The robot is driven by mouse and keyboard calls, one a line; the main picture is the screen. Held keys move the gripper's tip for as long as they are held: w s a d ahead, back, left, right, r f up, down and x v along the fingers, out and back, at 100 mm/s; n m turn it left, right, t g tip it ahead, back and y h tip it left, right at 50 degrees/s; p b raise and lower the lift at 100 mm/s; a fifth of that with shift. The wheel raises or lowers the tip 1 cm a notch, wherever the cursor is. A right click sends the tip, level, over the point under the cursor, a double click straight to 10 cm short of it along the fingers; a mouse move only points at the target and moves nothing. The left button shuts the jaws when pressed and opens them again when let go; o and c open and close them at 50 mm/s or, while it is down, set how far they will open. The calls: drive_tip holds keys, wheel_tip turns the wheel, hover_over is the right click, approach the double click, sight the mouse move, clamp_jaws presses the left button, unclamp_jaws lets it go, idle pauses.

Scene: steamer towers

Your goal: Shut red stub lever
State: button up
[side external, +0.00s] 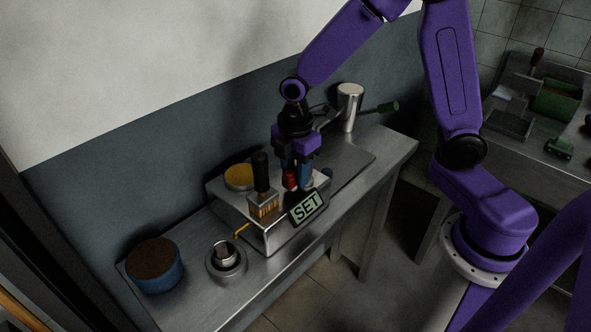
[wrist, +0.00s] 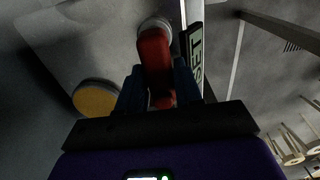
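The red stub lever (wrist: 154,55) rises from a round pale mount on the metal box (side external: 268,236). In the side view the lever (side external: 290,179) shows as a small red piece under my gripper (side external: 296,168). In the wrist view my gripper's two blue fingers (wrist: 160,88) stand apart, one on each side of the lever's near end. I cannot tell whether they press on it or leave a small gap. The fingertips are partly hidden in the side view.
A SET sign (side external: 307,207) stands close beside the fingers. A black-handled brush-like part (side external: 261,174) and a yellow round pad (side external: 240,177) are on the box. A blue tub (side external: 155,272) and metal cup (side external: 226,261) sit front left.

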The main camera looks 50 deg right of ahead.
drive_tip(key=shift+w+m, duration=0.1)
drive_tip(key=shift+m, duration=0.2)
drive_tip(key=m, duration=0.1)
drive_tip(key=w+m, duration=0.1)
drive_tip(key=m, duration=0.1)
drive_tip(key=shift+d+m, duration=0.1)
drive_tip(key=shift+m, duration=0.2)
drive_tip(key=m, duration=0.3)
drive_tip(key=w+m, duration=0.1)
drive_tip(key=shift+d+m, duration=0.3)
drive_tip(key=shift+d, duration=0.05)
drive_tip(key=m, duration=0.3)
drive_tip(key=d+m, duration=0.1)
drive_tip(key=shift+w+m, duration=0.3)
drive_tip(key=shift+w, duration=0.1)
drive_tip(key=m, duration=0.2)
drive_tip(key=d+m, duration=0.1)
drive_tip(key=m, duration=0.1)
drive_tip(key=shift+w+d+m, duration=0.1)
drive_tip(key=shift+d+m, duration=0.05)
drive_tip(key=shift+m, duration=0.15)
drive_tip(key=o, duration=1)
drive_tip(key=shift+d, duration=0.1)
drive_tip(key=shift+c, duration=0.2)
drive_tip(key=shift+r, duration=0.15)
